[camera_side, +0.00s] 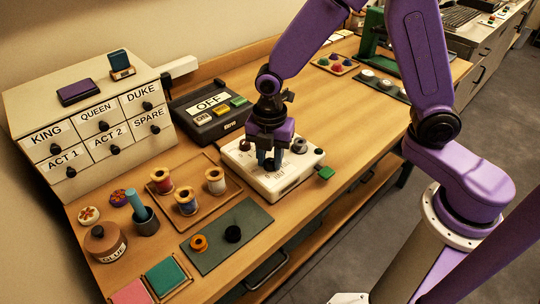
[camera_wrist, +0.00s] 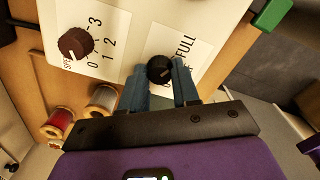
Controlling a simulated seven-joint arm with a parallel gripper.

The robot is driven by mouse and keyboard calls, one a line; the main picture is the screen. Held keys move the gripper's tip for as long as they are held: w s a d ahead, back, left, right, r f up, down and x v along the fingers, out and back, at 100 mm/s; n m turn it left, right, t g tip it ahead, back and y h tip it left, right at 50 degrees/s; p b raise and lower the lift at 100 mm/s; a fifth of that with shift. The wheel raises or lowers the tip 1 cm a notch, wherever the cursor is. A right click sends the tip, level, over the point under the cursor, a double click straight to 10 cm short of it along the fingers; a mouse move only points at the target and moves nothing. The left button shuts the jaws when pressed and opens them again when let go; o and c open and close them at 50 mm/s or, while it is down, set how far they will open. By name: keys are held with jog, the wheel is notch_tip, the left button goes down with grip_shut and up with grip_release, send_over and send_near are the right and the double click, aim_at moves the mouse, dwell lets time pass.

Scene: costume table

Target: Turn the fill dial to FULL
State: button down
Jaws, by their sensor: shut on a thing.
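The fill dial (camera_wrist: 160,69) is a round black knob with a pale pointer line. It sits on a white label reading "FULL" at one side, with a partly hidden mark at the other. My gripper (camera_wrist: 163,85) is shut on the fill dial, one blue finger on each side of it.
A brown speed dial (camera_wrist: 76,44) with a numbered scale sits beside the fill dial. A green tab (camera_side: 326,173) sticks out at the box's right. Thread spools (camera_side: 186,201) and a green mat (camera_side: 226,236) lie to the left and front.

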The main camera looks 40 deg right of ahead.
aim_at(271, 161)
jog(key=shift+a+r, duration=0.1)
jog(key=c, duration=0.8)
grip_release()
notch_tip(271, 161, up, 17)
jog(key=shift+r, duration=0.2)
jog(key=shift+s, duration=0.1)
jog(key=s+d+f+m, duration=0.2)
jog(key=s+d+m, duration=0.1)
jog(key=s, duration=0.4)
jog(key=s+d+f+m, duration=0.2)
jog(key=s+d+m, duration=0.2)
jog(key=s, duration=0.3)
jog(key=s+d+f+m, duration=0.3)
jog(key=s+d+m, duration=0.1)
jog(key=s, duration=0.3)
jog(key=shift+s+d+f+m, duration=0.1)
jog(key=shift+s+d+m, duration=0.15)
jog(key=shift+s+m, duration=0.1)
